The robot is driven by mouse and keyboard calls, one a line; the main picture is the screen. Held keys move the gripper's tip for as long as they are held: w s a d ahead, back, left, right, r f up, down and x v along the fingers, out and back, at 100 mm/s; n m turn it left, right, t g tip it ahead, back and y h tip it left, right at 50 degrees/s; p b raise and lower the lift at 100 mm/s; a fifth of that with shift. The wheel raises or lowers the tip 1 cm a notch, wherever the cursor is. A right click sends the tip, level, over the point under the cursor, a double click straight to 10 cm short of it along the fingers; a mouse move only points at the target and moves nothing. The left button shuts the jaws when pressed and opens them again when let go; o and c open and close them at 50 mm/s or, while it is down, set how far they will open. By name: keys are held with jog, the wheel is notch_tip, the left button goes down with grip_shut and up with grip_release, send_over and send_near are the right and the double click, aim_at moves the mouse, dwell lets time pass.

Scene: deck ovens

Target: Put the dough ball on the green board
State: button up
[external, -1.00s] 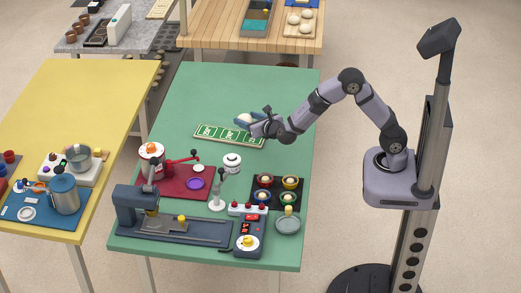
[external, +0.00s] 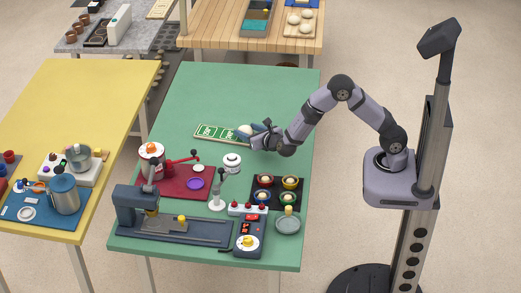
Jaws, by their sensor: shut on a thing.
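My gripper (external: 247,134) is over the right part of the green board (external: 208,131). It is shut on a pale dough ball (external: 244,130), which shows between the dark blue fingers. The green board has white markings and a light rim and lies flat on the green table. My gripper and the ball cover its right end. I cannot tell whether the ball touches the board or hangs just above it.
In front of the board are a red mat (external: 178,190), a white round item (external: 232,161) and a black tray (external: 277,194) with several coloured bowls. A dark blue machine (external: 130,206) stands at the front left. The table (external: 230,90) behind the board is clear.

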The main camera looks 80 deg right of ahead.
jog(key=shift+f, duration=0.1)
jog(key=o, duration=1)
jog(key=shift+s+a, duration=0.2)
jog(key=shift+a, duration=0.1)
jog(key=b+v, duration=0.1)
jog(key=v, duration=1)
jog(key=shift+s+r, duration=0.1)
jog(key=shift+r, duration=0.15)
